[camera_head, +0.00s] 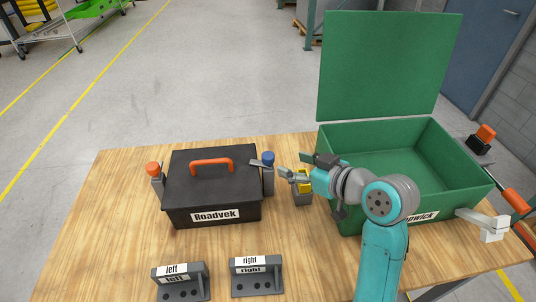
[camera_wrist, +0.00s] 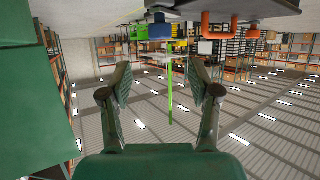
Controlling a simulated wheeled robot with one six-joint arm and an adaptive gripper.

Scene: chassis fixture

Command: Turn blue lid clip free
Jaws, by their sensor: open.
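The black box labelled Roadvek (camera_head: 212,186) stands closed on the wooden table, with an orange handle (camera_head: 211,163) on its lid. The blue lid clip (camera_head: 268,158) sits at the box's right side on a grey post, and its grey arm reaches over the lid edge. It also shows in the wrist view (camera_wrist: 160,31), top centre, beyond the fingertips. An orange clip (camera_head: 152,168) is at the box's left side. My gripper (camera_head: 293,166) is just right of the blue clip, apart from it, fingers pointing toward it. In the wrist view the fingers (camera_wrist: 162,85) are open and empty.
A large open green box (camera_head: 395,170) with raised lid (camera_head: 390,66) stands at right, close to my arm. A grey and yellow block (camera_head: 303,187) lies below my gripper. Holders labelled left (camera_head: 181,282) and right (camera_head: 257,277) stand in front. The table's left side is clear.

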